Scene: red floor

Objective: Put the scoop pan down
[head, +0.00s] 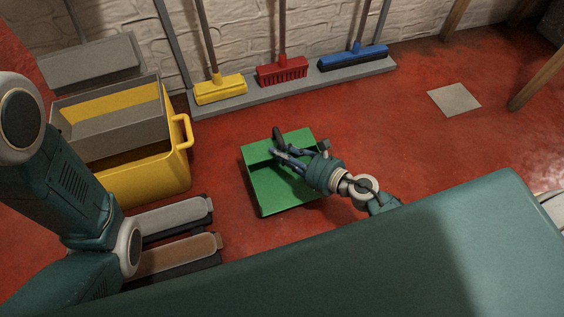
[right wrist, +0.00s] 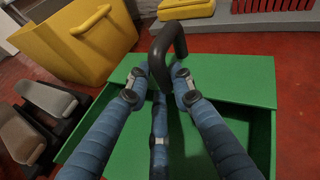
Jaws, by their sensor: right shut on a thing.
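The scoop pan is green with a dark handle. In the head view the green scoop pan (head: 272,193) is in the middle, over the red floor. My right gripper (head: 277,152) reaches it from the right and is shut on its dark handle. In the right wrist view the blue fingers of my right gripper (right wrist: 160,85) close around the black handle (right wrist: 163,50), with the green pan (right wrist: 235,105) below. I cannot tell whether the pan touches the floor. My left arm shows at the left of the head view, but its gripper is out of sight.
A yellow bucket (head: 150,185) with a grey wringer stands left of the pan. Yellow (head: 220,90), red (head: 283,72) and blue (head: 353,58) brooms stand on a grey ledge by the wall. A pale square (head: 454,99) lies on the floor at right. Red floor is free between.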

